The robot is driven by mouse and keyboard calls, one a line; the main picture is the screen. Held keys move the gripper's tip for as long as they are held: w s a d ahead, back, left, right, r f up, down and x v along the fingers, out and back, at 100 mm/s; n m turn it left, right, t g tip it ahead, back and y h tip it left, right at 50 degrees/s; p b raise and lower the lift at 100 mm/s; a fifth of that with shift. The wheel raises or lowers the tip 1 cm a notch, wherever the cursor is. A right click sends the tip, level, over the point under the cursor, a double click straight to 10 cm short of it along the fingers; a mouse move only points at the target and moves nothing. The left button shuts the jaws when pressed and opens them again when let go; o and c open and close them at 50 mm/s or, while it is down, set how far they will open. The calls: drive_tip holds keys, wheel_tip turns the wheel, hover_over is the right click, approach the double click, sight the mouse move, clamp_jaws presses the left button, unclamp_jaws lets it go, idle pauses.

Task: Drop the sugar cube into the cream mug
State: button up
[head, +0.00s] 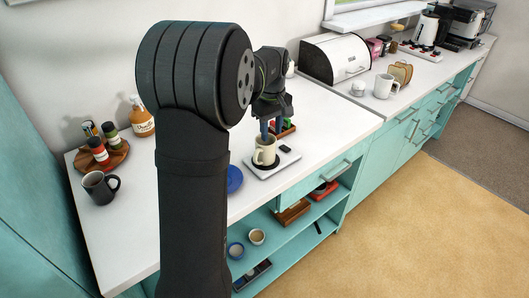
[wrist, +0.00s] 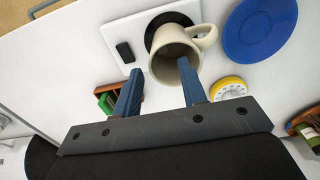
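The cream mug (head: 264,155) stands upright on a white flat base (head: 284,161) with a black round pad. In the wrist view the mug (wrist: 165,64) shows its open mouth and its handle at the upper right. My gripper (wrist: 160,65) has its two blue fingers apart, with a clear gap between them and nothing seen held. In the head view my gripper (head: 270,130) is just above the mug, its fingertips close to the rim. I do not see the sugar cube in either view; the mug's inside shows only partly.
A dark mug (head: 98,187) and a wooden tray of jars (head: 112,158) stand at the counter's left. A white bread box (head: 335,60) is farther back.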

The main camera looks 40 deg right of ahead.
drive_tip(key=shift+r, duration=0.1)
wheel_tip(320, 180, up, 17)
idle(0.6)
idle(0.4)
wheel_tip(320, 180, down, 17)
drive_tip(key=shift+f, duration=0.15)
drive_tip(key=shift+r, duration=0.8)
